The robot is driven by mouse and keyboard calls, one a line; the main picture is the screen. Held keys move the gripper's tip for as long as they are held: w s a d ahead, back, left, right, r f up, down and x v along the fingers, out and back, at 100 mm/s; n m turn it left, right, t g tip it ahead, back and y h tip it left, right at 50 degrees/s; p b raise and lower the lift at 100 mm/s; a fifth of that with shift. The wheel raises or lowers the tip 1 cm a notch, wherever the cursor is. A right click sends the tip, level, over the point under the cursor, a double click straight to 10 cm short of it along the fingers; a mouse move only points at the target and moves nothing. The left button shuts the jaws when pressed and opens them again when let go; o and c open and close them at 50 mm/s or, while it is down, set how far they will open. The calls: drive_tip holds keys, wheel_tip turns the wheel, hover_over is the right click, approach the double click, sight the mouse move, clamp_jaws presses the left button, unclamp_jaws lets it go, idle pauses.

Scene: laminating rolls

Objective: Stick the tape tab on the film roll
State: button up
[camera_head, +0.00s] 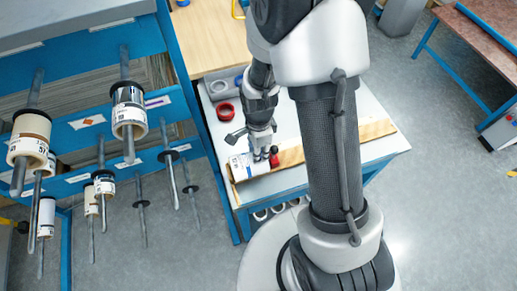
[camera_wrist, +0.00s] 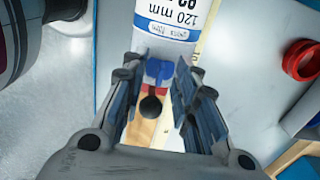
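A white film roll (camera_wrist: 172,18) with a "120 mm" gloss film label lies at the top of the wrist view. In the head view the film roll (camera_head: 246,166) lies on the bench, below my gripper. A small blue, white and red piece (camera_wrist: 158,72) with a black ball is between my fingers, close to the roll's near edge. I cannot tell whether it is the tape tab or whether it touches the roll. My gripper (camera_wrist: 157,68) is open, its fingers apart on either side of this piece. In the head view my gripper (camera_head: 262,152) partly covers the area.
A red ring (camera_head: 225,111) lies on the bench (camera_head: 384,149), left of my arm. A wooden strip (camera_head: 376,131) runs along the bench. A blue rack (camera_head: 92,60) with several rolls on rods stands at left. The floor at right is mostly clear.

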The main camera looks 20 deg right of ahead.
drive_tip(key=s+r+n+t, duration=0.1)
drive_tip(key=s+r+n, duration=0.25)
drive_tip(key=r, duration=0.75)
drive_tip(key=s+r+n+t, duration=0.15)
drive_tip(key=r+n, duration=0.25)
drive_tip(key=r, duration=0.7)
drive_tip(key=s+r+n+t, duration=0.2)
drive_tip(key=s+r+n, duration=0.5)
drive_tip(key=s+n, duration=0.3)
